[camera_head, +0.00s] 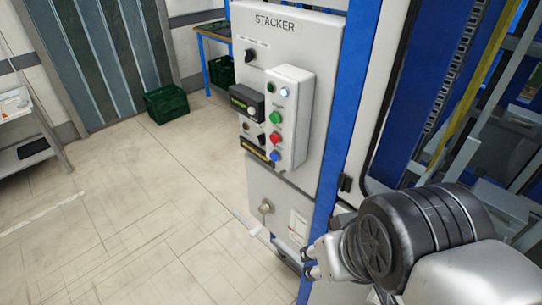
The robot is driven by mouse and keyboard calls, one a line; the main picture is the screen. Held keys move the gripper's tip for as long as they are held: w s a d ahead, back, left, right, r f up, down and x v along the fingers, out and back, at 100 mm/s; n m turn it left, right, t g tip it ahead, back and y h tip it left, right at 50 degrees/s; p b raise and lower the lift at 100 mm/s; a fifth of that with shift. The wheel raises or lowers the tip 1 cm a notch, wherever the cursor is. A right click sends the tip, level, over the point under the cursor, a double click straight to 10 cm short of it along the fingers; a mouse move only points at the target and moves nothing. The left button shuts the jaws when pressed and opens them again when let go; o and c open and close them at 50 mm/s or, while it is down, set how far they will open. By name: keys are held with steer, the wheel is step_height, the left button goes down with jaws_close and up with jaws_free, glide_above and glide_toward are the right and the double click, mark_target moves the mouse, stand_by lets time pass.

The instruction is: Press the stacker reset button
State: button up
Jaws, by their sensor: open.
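The stacker panel (310,60) is a light grey cabinet front marked STACKER. A raised button box (294,118) on it carries a green button (275,117), a red button (275,138) and a blue button (275,156) in a column. A green lamp (272,89) and a bright white lamp (284,92) sit above them. The button labels are too small to read, so I cannot tell which is reset. My gripper (309,263) is open and appears empty, below and to the right of the buttons, apart from them.
A black rotary switch (250,55) and a small dark device (246,101) are left of the button box. A blue frame post (346,100) stands to its right. A green crate (167,103) lies on the floor behind. The floor (130,200) at left is clear.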

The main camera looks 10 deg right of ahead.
jaws_close()
stand_by(1.5)
